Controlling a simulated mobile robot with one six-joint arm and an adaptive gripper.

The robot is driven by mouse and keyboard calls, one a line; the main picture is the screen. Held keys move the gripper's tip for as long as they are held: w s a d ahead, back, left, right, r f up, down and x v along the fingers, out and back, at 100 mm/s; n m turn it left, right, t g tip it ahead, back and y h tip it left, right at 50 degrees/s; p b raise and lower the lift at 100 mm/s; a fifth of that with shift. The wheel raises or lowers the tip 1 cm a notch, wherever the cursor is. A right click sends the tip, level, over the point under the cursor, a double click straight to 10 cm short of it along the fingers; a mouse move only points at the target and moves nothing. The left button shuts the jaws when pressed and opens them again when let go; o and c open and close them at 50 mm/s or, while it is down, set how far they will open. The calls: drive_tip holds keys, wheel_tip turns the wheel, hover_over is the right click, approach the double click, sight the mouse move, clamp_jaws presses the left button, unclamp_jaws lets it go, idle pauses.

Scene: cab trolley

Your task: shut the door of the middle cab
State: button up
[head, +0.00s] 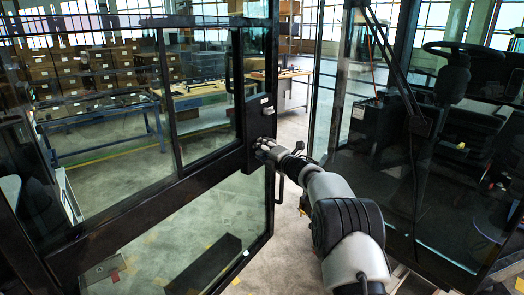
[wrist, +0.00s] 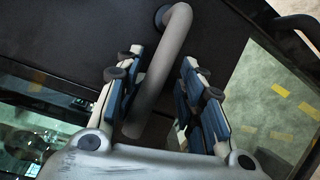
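A black-framed glass cab door (head: 215,165) fills the left half of the head view. It stands at an angle, with open floor showing past its right edge. I cannot tell from these views which cab it belongs to. My gripper (head: 266,150) is at the dark plate near the door's right edge. In the wrist view, the fingers of my gripper (wrist: 158,65) are apart, one on each side of a grey curved handle (wrist: 155,75) on the dark panel. The handle lies closer to the left finger, and a gap shows at the right finger.
A dark cab with a steering wheel (head: 466,48) stands at the right, close to my arm. Behind the door are a workbench (head: 195,97) and shelves with several brown boxes (head: 85,68). Bare floor (head: 290,128) shows between the door and the right cab.

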drive_tip(key=shift+s+a+f, duration=0.1)
drive_tip(key=shift+a+f, duration=0.05)
drive_tip(key=shift+f, duration=0.05)
drive_tip(key=shift+s, duration=0.1)
drive_tip(key=v, duration=0.8)
drive_tip(key=shift+r, duration=0.15)
idle(0.3)
